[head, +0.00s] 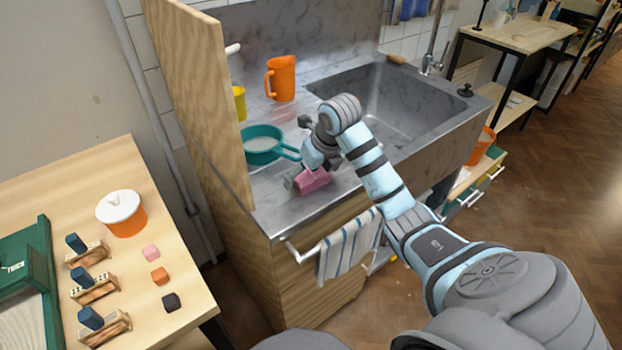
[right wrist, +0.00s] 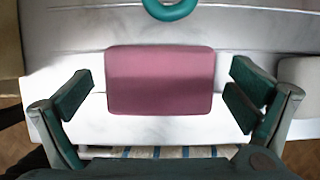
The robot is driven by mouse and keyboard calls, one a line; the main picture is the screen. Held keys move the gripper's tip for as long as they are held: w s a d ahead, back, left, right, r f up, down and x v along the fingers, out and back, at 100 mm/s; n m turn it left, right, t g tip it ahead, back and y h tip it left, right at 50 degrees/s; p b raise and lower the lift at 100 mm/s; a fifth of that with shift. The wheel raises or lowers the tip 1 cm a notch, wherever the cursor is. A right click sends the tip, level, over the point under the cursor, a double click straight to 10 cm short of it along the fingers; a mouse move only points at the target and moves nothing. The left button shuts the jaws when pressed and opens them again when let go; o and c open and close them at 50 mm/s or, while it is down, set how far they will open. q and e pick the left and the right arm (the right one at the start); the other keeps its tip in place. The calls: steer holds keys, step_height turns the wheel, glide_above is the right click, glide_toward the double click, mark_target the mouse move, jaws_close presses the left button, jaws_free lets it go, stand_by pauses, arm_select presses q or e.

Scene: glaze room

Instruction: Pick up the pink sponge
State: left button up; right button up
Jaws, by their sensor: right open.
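The pink sponge (head: 313,180) lies on the metal sink counter near its front edge in the head view. In the right wrist view the sponge (right wrist: 160,80) is a flat pink block in the middle of the picture. My right gripper (head: 300,182) is over the sponge and partly hides it in the head view. In the right wrist view my right gripper (right wrist: 160,92) is open, with one finger on each side of the sponge and a gap between each finger and it. My left gripper does not show.
A teal strainer (head: 264,145) stands just behind the sponge, its handle close to my gripper. An orange jug (head: 281,78) stands farther back. The sink basin (head: 385,95) opens to the right. A wooden panel (head: 200,85) borders the counter's left. A striped towel (head: 347,246) hangs in front.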

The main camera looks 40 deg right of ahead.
steer(key=c, duration=0.9)
steer(key=shift+r, duration=0.15)
step_height(320, 180, up, 8)
steer(key=p, duration=0.2)
steer(key=shift+f+p, duration=0.2)
steer(key=shift+p, duration=0.1)
step_height(320, 180, up, 12)
steer(key=p, duration=1.2)
steer(key=shift+r, duration=0.15)
